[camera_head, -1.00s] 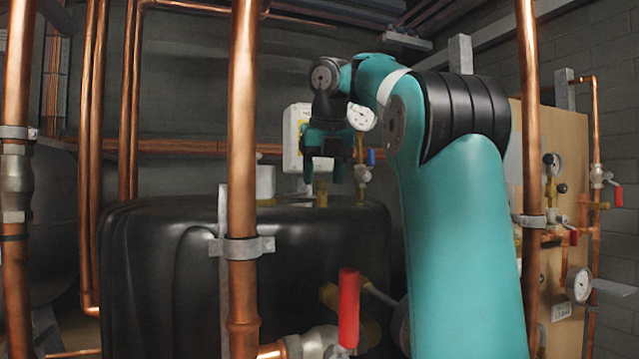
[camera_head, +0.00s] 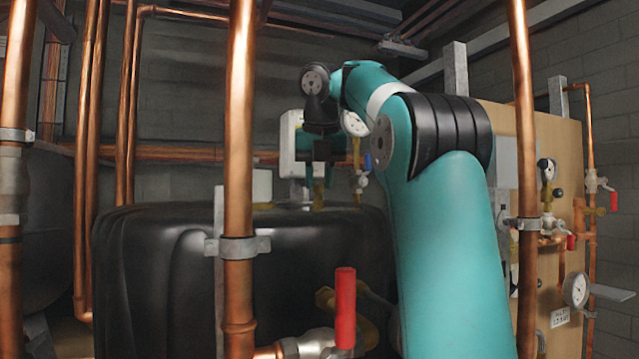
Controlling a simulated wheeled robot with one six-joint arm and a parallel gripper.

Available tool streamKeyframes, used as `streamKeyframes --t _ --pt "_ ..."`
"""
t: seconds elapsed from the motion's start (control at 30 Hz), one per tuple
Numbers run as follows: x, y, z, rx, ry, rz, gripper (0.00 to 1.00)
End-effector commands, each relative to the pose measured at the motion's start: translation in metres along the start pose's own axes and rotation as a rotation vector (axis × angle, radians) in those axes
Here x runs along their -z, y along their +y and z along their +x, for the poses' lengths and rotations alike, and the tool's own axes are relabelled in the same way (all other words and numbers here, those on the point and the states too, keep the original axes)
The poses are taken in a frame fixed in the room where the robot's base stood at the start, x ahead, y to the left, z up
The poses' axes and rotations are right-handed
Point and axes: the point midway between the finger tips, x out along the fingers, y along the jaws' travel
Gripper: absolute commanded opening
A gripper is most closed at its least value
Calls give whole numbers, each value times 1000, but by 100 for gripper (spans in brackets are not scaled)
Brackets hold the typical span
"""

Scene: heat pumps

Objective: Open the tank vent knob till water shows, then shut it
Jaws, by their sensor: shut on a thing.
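The black tank (camera_head: 290,240) stands in the middle of the view, its top slightly below my gripper. A small brass vent fitting (camera_head: 318,196) rises from the tank top. My gripper (camera_head: 319,172) points down onto the top of this fitting and is shut on its knob. The knob itself is mostly hidden by the fingers, and its turn cannot be read. I see no water at the fitting from here, though the area is small and dim.
A copper pipe (camera_head: 240,170) stands upright in front of the tank. A red-handled valve (camera_head: 345,308) is low in front. A gauge (camera_head: 355,124) and a blue-handled valve (camera_head: 367,162) are close right of my gripper. A white box (camera_head: 292,150) is behind it.

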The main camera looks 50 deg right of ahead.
Motion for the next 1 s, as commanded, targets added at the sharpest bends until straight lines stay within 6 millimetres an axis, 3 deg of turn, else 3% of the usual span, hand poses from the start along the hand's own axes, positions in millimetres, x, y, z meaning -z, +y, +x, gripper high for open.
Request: streamKeyframes --t 1.0 --pt "-5 7 -3 351 2 838 2"
